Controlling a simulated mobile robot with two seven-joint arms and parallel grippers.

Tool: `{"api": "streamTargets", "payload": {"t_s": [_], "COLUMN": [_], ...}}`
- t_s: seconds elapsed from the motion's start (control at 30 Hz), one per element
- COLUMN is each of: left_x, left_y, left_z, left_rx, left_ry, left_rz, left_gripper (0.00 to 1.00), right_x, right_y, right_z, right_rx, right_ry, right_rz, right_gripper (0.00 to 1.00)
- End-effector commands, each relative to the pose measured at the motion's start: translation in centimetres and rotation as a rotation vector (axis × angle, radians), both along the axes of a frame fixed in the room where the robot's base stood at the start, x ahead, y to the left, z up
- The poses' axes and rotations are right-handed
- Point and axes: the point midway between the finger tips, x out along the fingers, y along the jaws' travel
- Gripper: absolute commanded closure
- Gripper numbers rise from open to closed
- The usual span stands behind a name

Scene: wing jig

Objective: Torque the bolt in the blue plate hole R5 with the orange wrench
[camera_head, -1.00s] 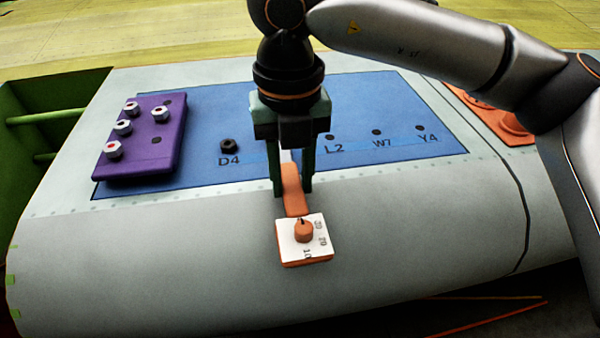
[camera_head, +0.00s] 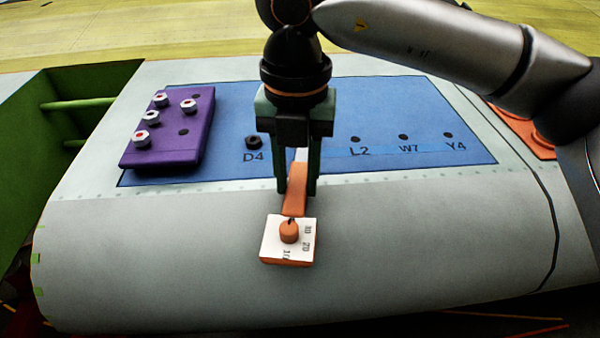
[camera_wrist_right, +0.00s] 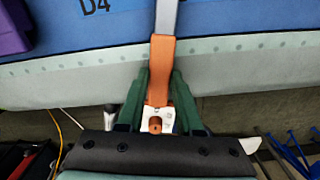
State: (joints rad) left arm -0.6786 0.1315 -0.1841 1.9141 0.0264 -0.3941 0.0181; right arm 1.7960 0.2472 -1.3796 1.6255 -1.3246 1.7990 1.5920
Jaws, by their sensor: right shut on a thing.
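My right gripper (camera_head: 297,188) is shut on the orange wrench (camera_head: 297,192), whose white dial block (camera_head: 272,250) with an orange knob points towards me. In the right wrist view, the green fingers (camera_wrist_right: 158,100) flank the orange handle (camera_wrist_right: 161,70), and its grey shaft (camera_wrist_right: 166,15) runs away over the blue plate. The blue plate (camera_head: 330,105) lies on the grey wing, with labels D4, L2, W7 and Y4 showing. No R5 label or its bolt shows; my gripper covers the plate between D4 and L2. The wrench's far end is hidden. My left gripper is not in view.
A purple block (camera_head: 160,155) with several silver bolts sits on the plate's left part. An orange tray (camera_head: 525,135) lies at the right, partly behind my arm. The wing's front surface (camera_head: 420,230) is clear.

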Motion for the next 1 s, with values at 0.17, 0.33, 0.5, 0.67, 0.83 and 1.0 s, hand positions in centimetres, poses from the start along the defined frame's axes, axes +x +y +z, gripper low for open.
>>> {"api": "streamTargets", "payload": {"t_s": [0.17,0.33,0.5,0.67,0.83,1.0], "left_x": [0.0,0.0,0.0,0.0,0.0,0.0], "left_y": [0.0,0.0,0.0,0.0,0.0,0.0], "left_z": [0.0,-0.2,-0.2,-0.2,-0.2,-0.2], "left_rx": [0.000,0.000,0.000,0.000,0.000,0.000], "left_ry": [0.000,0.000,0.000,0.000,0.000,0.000], "left_rz": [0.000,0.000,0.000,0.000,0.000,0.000], "left_gripper": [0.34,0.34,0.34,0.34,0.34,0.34], "right_x": [0.1,0.4,0.6,0.7,0.7,0.9], "right_y": [0.4,1.6,2.3,2.4,2.4,2.9], "right_z": [0.1,0.0,0.1,0.1,0.1,0.1], "right_rx": [0.002,0.002,0.001,0.002,0.002,0.002], "right_ry": [-0.001,-0.001,-0.001,-0.001,-0.001,-0.001], "right_rz": [-0.032,-0.126,-0.199,-0.215,-0.214,-0.254], "right_gripper": [1.00,1.00,1.00,1.00,1.00,1.00]}}
